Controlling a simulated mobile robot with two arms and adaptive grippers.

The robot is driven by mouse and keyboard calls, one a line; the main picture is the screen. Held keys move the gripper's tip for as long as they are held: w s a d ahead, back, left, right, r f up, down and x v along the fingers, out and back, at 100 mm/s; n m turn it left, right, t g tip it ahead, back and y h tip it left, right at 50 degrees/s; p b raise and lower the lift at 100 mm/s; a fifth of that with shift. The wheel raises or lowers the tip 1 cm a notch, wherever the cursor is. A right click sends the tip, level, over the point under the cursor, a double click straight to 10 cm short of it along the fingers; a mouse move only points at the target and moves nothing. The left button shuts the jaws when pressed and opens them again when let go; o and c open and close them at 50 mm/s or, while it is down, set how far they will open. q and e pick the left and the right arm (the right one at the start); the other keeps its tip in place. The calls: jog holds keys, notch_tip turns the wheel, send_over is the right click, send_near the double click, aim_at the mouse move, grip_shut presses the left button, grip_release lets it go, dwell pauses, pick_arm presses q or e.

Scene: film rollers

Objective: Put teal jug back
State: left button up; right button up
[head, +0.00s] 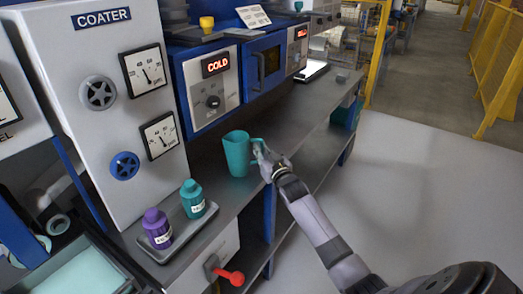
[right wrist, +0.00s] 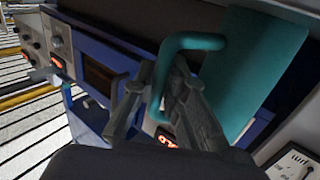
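The teal jug (head: 236,154) is upright at the grey bench, and I cannot tell whether its base touches the surface. Its handle points right, toward my arm. My right gripper (head: 264,160) comes in from the right and is at the handle. In the right wrist view the jug (right wrist: 262,75) fills the upper right. The fingers of my right gripper (right wrist: 163,68) lie on both sides of the handle's bar, close against it, one finger inside the loop. My left gripper is not in view.
A grey tray (head: 188,229) with a purple bottle (head: 157,228) and a teal bottle (head: 193,198) stands left of the jug. The coater cabinet (head: 105,60) and the blue-framed panel reading COLD (head: 213,90) rise behind. The bench (head: 292,118) is clear beyond the jug. A red handle (head: 232,277) sticks out below.

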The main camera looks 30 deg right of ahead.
jog(key=o, duration=0.3)
jog(key=shift+r, duration=0.1)
jog(key=s, duration=0.4)
jog(key=s+a, duration=0.1)
jog(key=s, duration=0.3)
jog(key=s+a, duration=0.1)
jog(key=s, duration=0.3)
jog(key=shift+a, duration=0.15)
